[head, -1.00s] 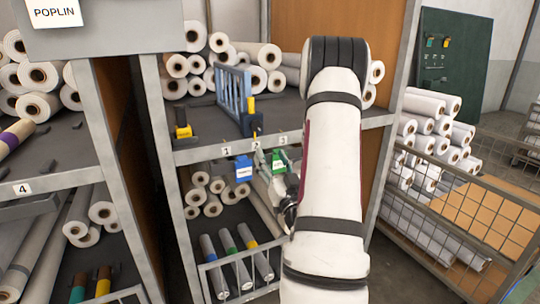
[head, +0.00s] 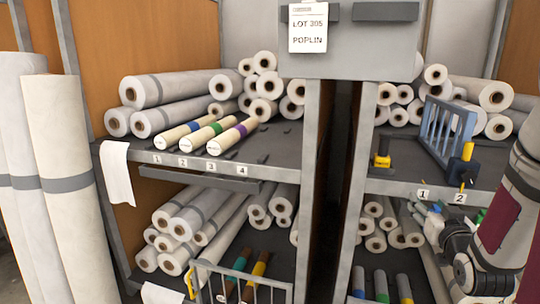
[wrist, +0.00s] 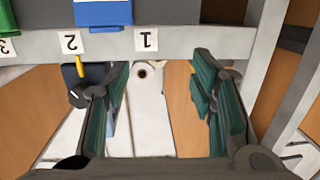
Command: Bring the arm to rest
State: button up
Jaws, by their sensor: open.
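My arm (head: 505,215) shows at the right edge of the head view, bent in front of the right-hand shelf. My gripper (wrist: 160,100) is open in the wrist view, its two dark green fingers wide apart with nothing held between them. Beyond the gap lie white surfaces and the end of a roll (wrist: 145,75). In the head view the fingers are small and partly hidden by the wrist, near the front edge of the right shelf, below its number tags.
The shelf edge (wrist: 195,42) with tags lies close ahead in the wrist view, with a blue block (wrist: 104,12) above it. A blue rack (head: 447,130) stands on the right shelf. Three banded rolls (head: 205,133) lie on the left shelf. Tall white rolls (head: 65,185) stand at left.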

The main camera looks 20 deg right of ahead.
jog(key=s+a+r+n+g+y, duration=0.1)
jog(key=s+a+g+y, duration=0.2)
jog(key=a, duration=0.6)
jog(key=s+a+n+g+y, duration=0.1)
jog(key=s+a+n+g, duration=0.3)
jog(key=a, duration=0.6)
jog(key=s+a+r+g+y, duration=0.15)
jog(key=s+a+g, duration=0.25)
jog(key=s+a, duration=0.5)
jog(key=s+a+g+y, duration=0.2)
jog(key=s+a+g, duration=0.3)
jog(key=s, duration=0.8)
notch_tip(320, 180, up, 22)
jog(key=t+p, duration=0.4)
jog(key=p, duration=1.6)
jog(key=shift+a+t, duration=0.35)
jog(key=shift+t, duration=0.05)
jog(key=shift+c, duration=0.6)
